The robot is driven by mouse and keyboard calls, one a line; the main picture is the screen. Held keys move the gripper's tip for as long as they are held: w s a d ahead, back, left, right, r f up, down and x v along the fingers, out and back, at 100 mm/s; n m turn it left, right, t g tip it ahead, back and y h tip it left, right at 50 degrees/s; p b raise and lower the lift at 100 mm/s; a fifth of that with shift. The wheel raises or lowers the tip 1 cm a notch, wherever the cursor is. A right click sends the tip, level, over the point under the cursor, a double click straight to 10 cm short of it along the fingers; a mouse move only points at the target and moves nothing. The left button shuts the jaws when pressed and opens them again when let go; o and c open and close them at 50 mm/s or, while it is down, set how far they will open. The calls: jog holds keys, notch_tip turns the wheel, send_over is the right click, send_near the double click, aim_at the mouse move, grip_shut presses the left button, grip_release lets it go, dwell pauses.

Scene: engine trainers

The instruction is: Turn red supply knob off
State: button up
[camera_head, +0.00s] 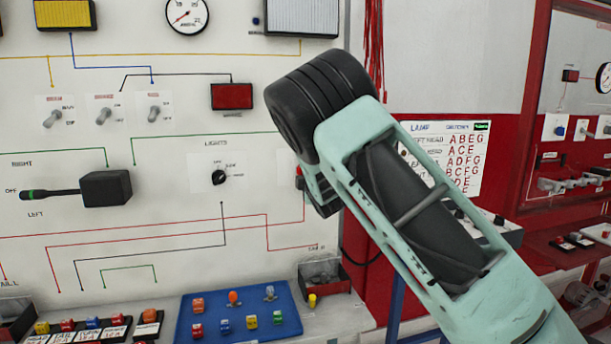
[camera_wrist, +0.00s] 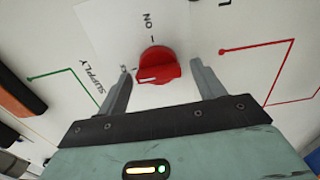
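The red supply knob (camera_wrist: 158,64) is on the white panel in the wrist view, beside the printed words "SUPPLY" and "ON". A white mark on its grip lies at the knob's lower left in that view. My gripper (camera_wrist: 161,72) is open, with one grey finger on each side of the knob and a gap visible on both sides. I cannot tell how far the fingertips are from the panel. In the head view my arm covers the gripper and most of this spot; a small red piece (camera_head: 299,178) shows at the arm's left edge, perhaps the knob.
A black lever box (camera_head: 106,188), a lights knob (camera_head: 219,177) and toggle switches (camera_head: 104,116) are on the panel to the left. A blue tray (camera_head: 241,297) with small coloured parts and a dark bin (camera_head: 326,275) sit below. A red-framed board stands at right.

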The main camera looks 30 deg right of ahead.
jog(key=shift+s, duration=0.1)
jog(key=b+v, duration=0.2)
jog(key=v, duration=1.5)
jog(key=shift+s+r, duration=0.1)
